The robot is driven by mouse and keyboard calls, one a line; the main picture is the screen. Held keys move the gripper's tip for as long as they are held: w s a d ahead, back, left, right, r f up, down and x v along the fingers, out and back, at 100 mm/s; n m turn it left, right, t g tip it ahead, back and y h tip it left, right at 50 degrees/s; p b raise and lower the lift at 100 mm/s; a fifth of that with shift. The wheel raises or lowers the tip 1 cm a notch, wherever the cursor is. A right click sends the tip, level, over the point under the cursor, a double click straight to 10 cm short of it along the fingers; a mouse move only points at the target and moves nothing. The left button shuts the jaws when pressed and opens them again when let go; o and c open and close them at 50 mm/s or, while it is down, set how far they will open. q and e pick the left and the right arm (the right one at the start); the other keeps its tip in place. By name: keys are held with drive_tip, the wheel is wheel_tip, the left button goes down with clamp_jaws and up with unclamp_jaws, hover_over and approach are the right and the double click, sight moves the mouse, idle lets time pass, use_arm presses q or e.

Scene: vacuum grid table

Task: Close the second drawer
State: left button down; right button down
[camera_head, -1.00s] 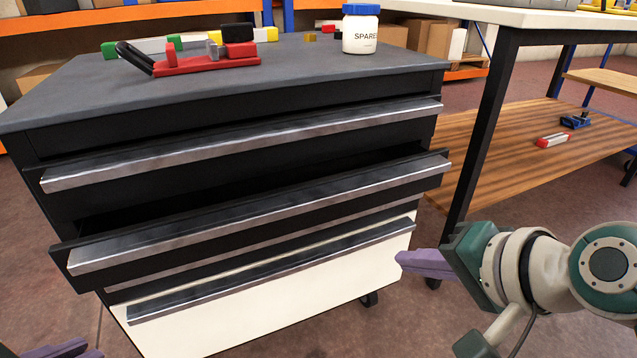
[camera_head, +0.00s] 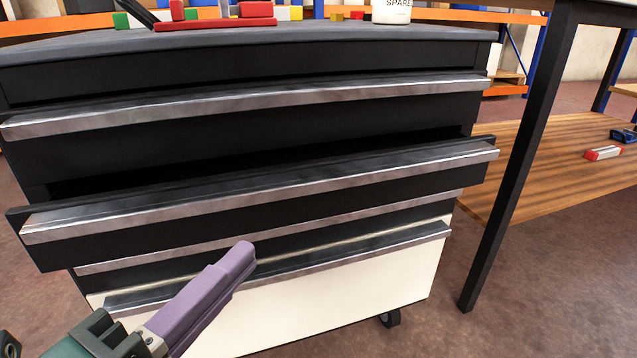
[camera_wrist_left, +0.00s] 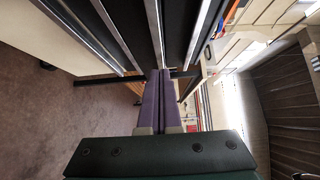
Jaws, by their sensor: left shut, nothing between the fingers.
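The second drawer (camera_head: 270,194) of the black cabinet sticks out past the drawers above and below it, with a dark gap along its top. It has a long silver handle strip. My left gripper (camera_head: 240,258) is shut and empty, its purple fingers pointing up and right in front of the lower drawers, below the second drawer's front. Whether it touches the cabinet cannot be told. In the left wrist view the shut purple fingers (camera_wrist_left: 160,85) point toward the silver handle strips. My right gripper is in no view now.
A table with a black leg (camera_head: 522,150) and a wooden lower shelf (camera_head: 545,160) is at the right. The other drawers look shut.

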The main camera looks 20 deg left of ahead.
sight(242, 193)
use_arm(q)
drive_tip(key=shift+w+a, duration=0.2)
drive_tip(key=shift+w, duration=1.2)
drive_tip(key=shift+w+a, duration=0.2)
drive_tip(key=shift+w, duration=1.25)
drive_tip(key=shift+w+a, duration=0.2)
drive_tip(key=shift+w, duration=1.2)
drive_tip(key=w+a, duration=0.1)
drive_tip(key=w, duration=0.1)
drive_tip(key=w+a, duration=0.2)
drive_tip(key=shift+w+a, duration=0.1)
drive_tip(key=shift+w, duration=0.2)
drive_tip(key=shift+s+f, duration=0.1)
drive_tip(key=shift+s, duration=0.05)
